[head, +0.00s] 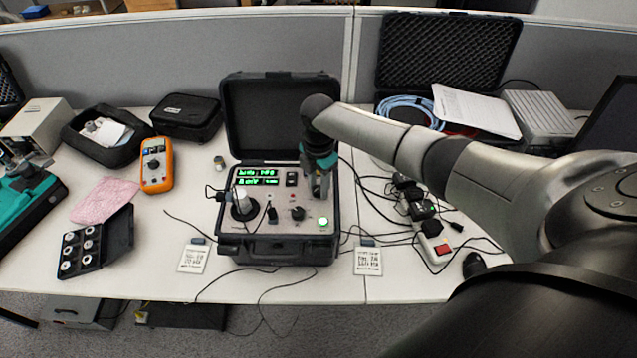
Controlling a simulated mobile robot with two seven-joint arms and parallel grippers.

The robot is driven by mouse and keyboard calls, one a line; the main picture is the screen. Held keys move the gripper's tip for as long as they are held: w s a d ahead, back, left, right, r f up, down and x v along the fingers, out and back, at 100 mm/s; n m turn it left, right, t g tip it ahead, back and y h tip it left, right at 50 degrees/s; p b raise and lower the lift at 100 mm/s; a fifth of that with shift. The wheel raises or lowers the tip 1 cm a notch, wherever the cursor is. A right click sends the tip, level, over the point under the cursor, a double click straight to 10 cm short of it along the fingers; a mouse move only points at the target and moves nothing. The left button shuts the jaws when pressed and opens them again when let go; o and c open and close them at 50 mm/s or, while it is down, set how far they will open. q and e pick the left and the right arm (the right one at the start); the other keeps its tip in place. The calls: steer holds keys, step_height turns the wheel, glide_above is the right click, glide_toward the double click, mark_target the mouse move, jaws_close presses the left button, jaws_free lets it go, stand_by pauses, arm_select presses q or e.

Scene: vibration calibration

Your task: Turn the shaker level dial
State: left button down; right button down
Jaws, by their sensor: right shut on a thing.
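The shaker unit is an open black case (278,255) on the table, with a light control panel, a green lit display (257,176) and a green lit button (323,221). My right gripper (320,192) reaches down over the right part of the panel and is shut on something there. That thing is mostly hidden by the fingers; from its place it looks to be the shaker level dial. A black knob (297,213) shows below and left of the gripper. A white cylinder on a round black base (243,206) stands at the panel's left. My left gripper is not in view.
An orange meter (156,165), a black pouch (186,117) and a small open black box (92,247) lie to the left. A power strip (432,243) and cables lie to the right. The raised case lid (268,112) stands behind the panel. Two white cards lie in front.

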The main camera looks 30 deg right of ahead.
mark_target(318, 189)
steer(key=shift+n, duration=0.4)
steer(key=c, duration=0.5)
jaws_free()
step_height(318, 189, up, 15)
steer(key=shift+r+p, duration=0.2)
steer(key=shift+p, duration=0.5)
